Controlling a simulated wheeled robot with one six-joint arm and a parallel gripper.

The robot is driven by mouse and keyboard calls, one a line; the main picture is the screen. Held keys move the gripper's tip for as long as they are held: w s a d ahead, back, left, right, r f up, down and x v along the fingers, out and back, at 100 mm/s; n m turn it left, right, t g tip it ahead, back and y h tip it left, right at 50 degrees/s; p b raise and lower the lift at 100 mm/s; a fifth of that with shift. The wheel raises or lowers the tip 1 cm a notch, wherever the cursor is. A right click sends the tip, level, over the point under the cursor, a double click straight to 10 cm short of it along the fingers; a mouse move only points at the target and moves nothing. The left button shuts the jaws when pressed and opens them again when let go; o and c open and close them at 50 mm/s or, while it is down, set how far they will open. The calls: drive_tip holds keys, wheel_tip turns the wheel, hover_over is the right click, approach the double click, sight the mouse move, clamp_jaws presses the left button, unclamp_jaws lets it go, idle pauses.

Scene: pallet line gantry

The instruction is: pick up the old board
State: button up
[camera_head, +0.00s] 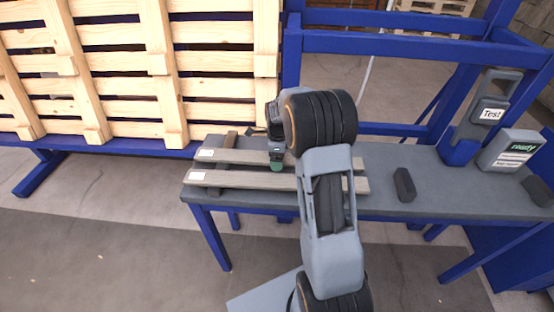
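Two weathered grey-brown boards lie side by side, left to right, on the grey workbench (385,165). The far board (235,156) and the near board (240,180) each have a white label at the left end. I cannot tell which one is the old board. My gripper (277,163) points down over the boards near their middle, with its green-tipped end close to the far board. Whether it touches a board, and whether its fingers are open or shut, cannot be made out. My arm hides part of both boards toward the right.
A short brown wood piece (230,139) shows behind the boards. A dark block (404,185) lies to the right, with a grey "Test" device (489,108) and a "ready" box (511,150) beyond. A wooden pallet (130,70) stands behind left; blue frame bars (415,47) rise behind the bench.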

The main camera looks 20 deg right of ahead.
drive_tip(key=c, duration=1.1)
drive_tip(key=shift+r, duration=0.1)
